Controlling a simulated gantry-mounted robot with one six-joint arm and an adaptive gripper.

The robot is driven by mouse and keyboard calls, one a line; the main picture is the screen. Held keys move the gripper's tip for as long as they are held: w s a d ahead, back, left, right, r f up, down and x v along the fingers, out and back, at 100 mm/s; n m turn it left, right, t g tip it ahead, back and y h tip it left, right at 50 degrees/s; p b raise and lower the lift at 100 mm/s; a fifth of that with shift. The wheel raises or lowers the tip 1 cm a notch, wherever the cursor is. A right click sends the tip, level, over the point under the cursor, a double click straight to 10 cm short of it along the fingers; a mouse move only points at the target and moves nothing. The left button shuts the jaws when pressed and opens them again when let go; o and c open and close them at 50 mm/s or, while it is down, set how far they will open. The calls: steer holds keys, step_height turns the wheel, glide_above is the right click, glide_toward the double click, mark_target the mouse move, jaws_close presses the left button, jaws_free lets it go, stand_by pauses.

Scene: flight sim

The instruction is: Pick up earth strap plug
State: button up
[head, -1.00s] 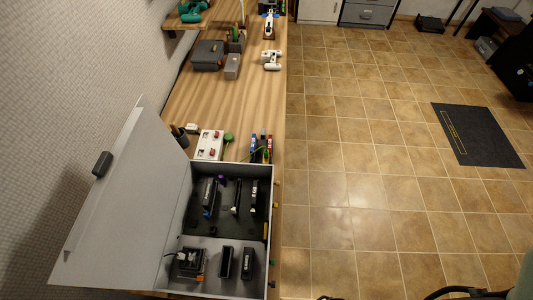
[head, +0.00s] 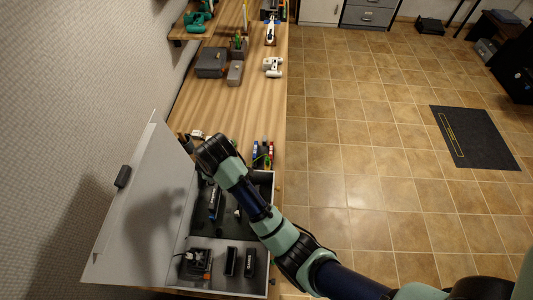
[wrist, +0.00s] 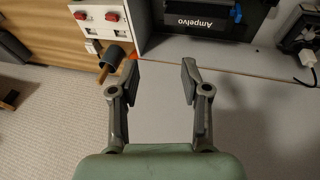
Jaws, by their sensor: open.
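I cannot pick out the earth strap plug for certain. A green-yellow cable (head: 262,158) lies by the coloured pens beside the box in the head view, and the round green piece at its left end is hidden behind my arm. My gripper (wrist: 160,68) is open and empty in the wrist view, its two fingers apart over the grey lid. In the head view it is at the lid's upper edge, its fingers hard to make out. A dark cylinder (wrist: 117,55) and a white panel with red switches (wrist: 105,16) are at upper left in the wrist view.
The grey case (head: 271,190) stands open on the wooden bench (head: 215,110), its raised lid (head: 135,215) leaning toward the wall. It holds several black devices and a fan (wrist: 303,38).

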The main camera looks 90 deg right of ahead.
steer(key=s+d+g+y+p, duration=0.1)
steer(key=s+d+g, duration=0.1)
steer(key=s+d, duration=0.55)
steer(key=g+y, duration=0.1)
steer(key=y, duration=0.1)
glide_above(269, 159)
steer(key=f, duration=0.2)
step_height(269, 159, down, 8)
steer(key=shift+d+r+p, duration=0.1)
steer(key=shift+r+p, duration=0.1)
steer(key=shift+p, duration=0.4)
steer(key=c, duration=0.9)
